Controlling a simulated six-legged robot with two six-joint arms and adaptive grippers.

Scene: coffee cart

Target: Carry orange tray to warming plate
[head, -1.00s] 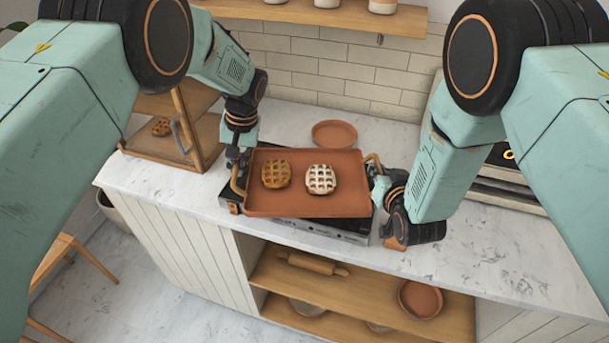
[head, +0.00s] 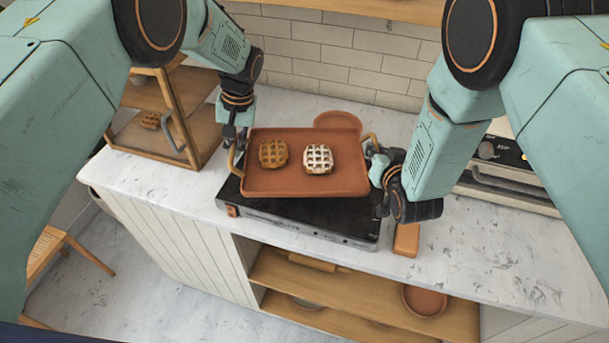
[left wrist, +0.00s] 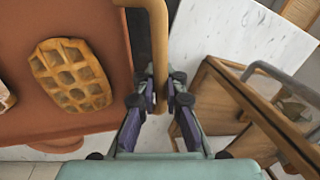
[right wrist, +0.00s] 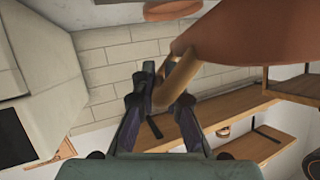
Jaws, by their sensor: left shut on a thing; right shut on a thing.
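The orange tray (head: 280,184) is held level between my two grippers, with a brown waffle-like pastry (head: 273,153) and a white-dusted one (head: 318,158) on it. My left gripper (head: 234,143) is shut on the tray's left handle, seen close up in the left wrist view (left wrist: 161,92). My right gripper (head: 377,165) is shut on the right handle, which also shows in the right wrist view (right wrist: 177,80). The black warming plate (head: 300,218) lies on the counter below and in front of the tray. The tray hides its rear part, and a gap seems to separate them.
A round terracotta plate (head: 338,121) sits behind the tray, partly covered by it. A wooden cabinet (head: 195,125) stands at left, a machine (head: 510,165) at right. An orange-brown block (head: 406,240) lies at the counter's front edge. The marble counter (head: 470,240) is clear at front right.

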